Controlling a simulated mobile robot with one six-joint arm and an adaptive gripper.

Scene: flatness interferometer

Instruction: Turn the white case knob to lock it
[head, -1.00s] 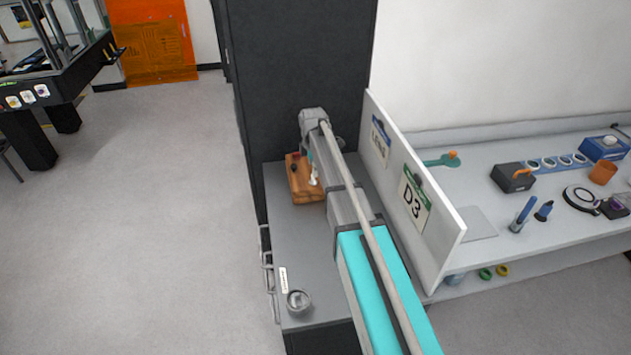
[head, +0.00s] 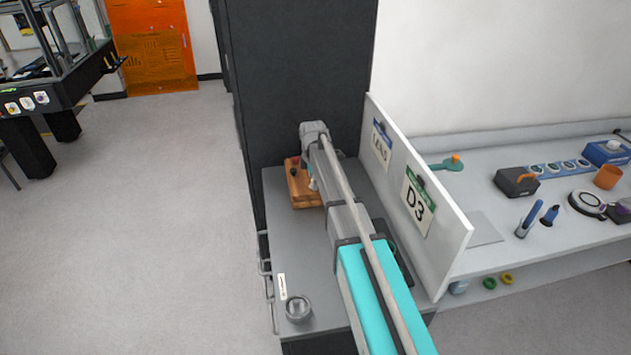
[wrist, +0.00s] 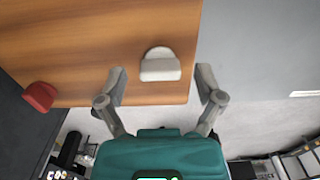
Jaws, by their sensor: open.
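The white case knob (wrist: 160,66) sits on the wooden case (wrist: 120,25) in the wrist view, with its raised bar running across the picture. My gripper (wrist: 161,80) is open, its two fingertips apart on the left and right of the knob, slightly below it in the picture. In the head view the wooden case (head: 299,190) stands on the grey cabinet top. My arm hides its right part and most of the white knob there.
A red knob (wrist: 40,96) is on the case, left of the white one. A white partition with a D3 sign (head: 418,202) stands right of my arm. A bench (head: 480,232) with tools lies beyond the partition.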

